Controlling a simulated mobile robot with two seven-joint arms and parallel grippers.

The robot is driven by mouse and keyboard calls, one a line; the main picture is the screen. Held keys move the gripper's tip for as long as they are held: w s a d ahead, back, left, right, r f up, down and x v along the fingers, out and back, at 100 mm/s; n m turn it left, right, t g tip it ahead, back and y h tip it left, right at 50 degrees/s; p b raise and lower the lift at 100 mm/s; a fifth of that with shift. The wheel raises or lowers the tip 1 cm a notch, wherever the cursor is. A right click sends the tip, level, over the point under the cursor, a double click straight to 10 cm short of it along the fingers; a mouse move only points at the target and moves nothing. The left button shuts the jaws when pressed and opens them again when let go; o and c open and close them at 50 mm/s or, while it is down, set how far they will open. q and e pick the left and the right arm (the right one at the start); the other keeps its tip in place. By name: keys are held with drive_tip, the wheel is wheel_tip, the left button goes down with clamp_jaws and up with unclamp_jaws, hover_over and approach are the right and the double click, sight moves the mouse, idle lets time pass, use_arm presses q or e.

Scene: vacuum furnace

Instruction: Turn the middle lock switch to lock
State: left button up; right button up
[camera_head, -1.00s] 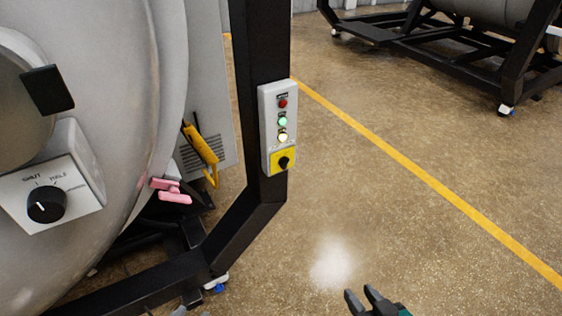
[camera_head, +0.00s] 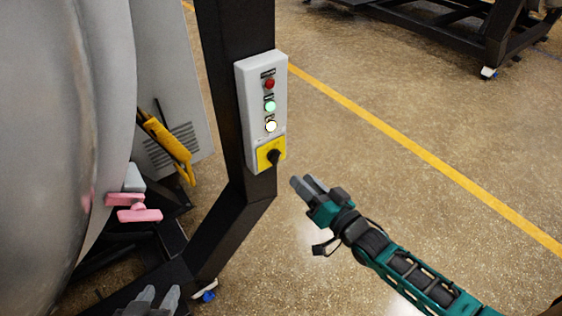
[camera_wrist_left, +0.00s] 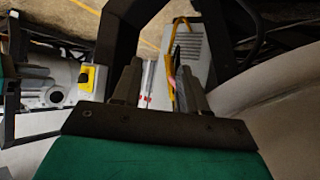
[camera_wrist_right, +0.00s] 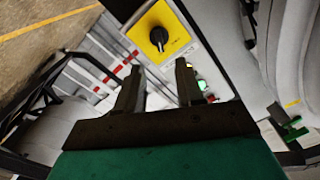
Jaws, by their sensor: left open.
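A grey control box (camera_head: 251,108) on a black post carries a red, a green and a white light in a column. Below them a black rotary switch (camera_head: 274,157) sits on a yellow plate (camera_head: 264,160). The switch also shows in the right wrist view (camera_wrist_right: 159,38), just beyond the fingertips. My right gripper (camera_head: 307,184) is open and empty, to the right of and slightly below the switch, not touching it. My left gripper (camera_head: 159,293) is open and empty at the bottom edge, low and left of the post; it also shows in the left wrist view (camera_wrist_left: 160,80).
The black post (camera_head: 238,30) bends down-left into the furnace frame. The grey furnace body (camera_head: 60,130) fills the left side, with a pink handle (camera_head: 138,214) and a yellow bar (camera_head: 168,140) between it and the post. Open floor (camera_head: 400,200) lies to the right.

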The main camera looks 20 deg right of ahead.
sight(279, 158)
drive_tip(key=b+x, duration=0.1)
drive_tip(key=x, duration=0.8)
drive_tip(key=shift+f, duration=0.1)
drive_tip(key=shift+s, duration=0.1)
drive_tip(key=shift+c, duration=0.3)
clamp_jaws()
